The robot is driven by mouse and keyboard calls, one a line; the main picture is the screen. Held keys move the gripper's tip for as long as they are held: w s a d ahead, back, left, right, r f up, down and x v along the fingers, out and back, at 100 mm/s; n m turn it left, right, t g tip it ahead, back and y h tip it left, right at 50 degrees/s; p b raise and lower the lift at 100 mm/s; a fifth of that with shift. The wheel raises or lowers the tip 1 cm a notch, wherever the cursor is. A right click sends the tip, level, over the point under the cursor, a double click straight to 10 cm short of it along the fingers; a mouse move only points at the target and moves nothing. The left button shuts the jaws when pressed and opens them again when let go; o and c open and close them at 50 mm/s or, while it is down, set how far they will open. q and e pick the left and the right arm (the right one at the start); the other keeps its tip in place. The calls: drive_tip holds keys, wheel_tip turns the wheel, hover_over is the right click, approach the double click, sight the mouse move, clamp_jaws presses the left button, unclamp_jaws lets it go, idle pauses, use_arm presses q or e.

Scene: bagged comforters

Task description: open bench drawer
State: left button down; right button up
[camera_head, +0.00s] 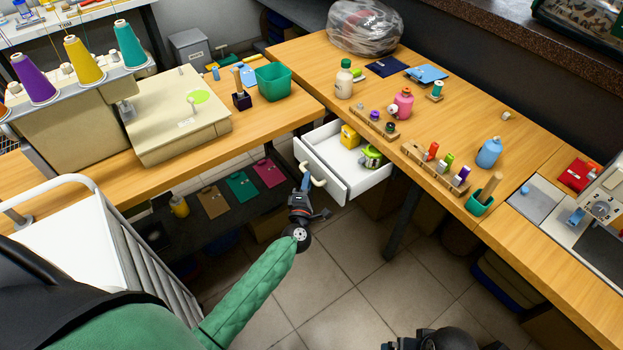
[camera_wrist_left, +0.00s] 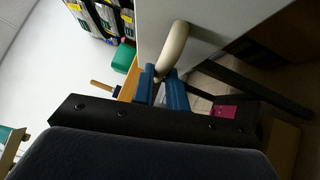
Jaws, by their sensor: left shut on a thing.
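The bench drawer (camera_head: 345,165) is a white box that stands well out from under the wooden bench. It holds a yellow item (camera_head: 349,136) and a green item (camera_head: 371,156). Its front carries a cream bow handle (camera_head: 312,177). My left gripper (camera_head: 305,185) is at the handle, with its fingers closed on it. In the left wrist view the blue fingers (camera_wrist_left: 162,92) pinch the curved handle (camera_wrist_left: 174,48) in front of the drawer's pale front panel (camera_wrist_left: 210,28). My right gripper shows only as a dark part (camera_head: 405,342) at the bottom edge, and its fingers cannot be made out.
The bench top (camera_head: 310,58) holds bottles, spool racks and a bagged bundle (camera_head: 364,26). A sewing machine (camera_head: 178,115) stands at left. A white cart (camera_head: 75,240) is close at lower left. A dark bench leg (camera_head: 403,222) stands right of the drawer. Tiled floor (camera_head: 330,270) lies clear in front.

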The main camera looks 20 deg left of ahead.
use_arm(q)
drive_tip(key=c, duration=1.4)
unclamp_jaws()
drive_tip(key=b+v, duration=0.1)
drive_tip(key=v, duration=0.7)
drive_tip(key=shift+b, duration=0.35)
use_arm(e)
drive_tip(key=a+f, duration=0.1)
drive_tip(key=w+a+f, duration=0.1)
drive_tip(key=f, duration=0.1)
drive_tip(key=shift+t+y, duration=0.3)
use_arm(q)
drive_tip(key=shift+w, duration=0.1)
use_arm(e)
drive_tip(key=shift+w+a+r, duration=0.1)
drive_tip(key=shift+a+r, duration=0.05)
drive_tip(key=shift+a, duration=0.1)
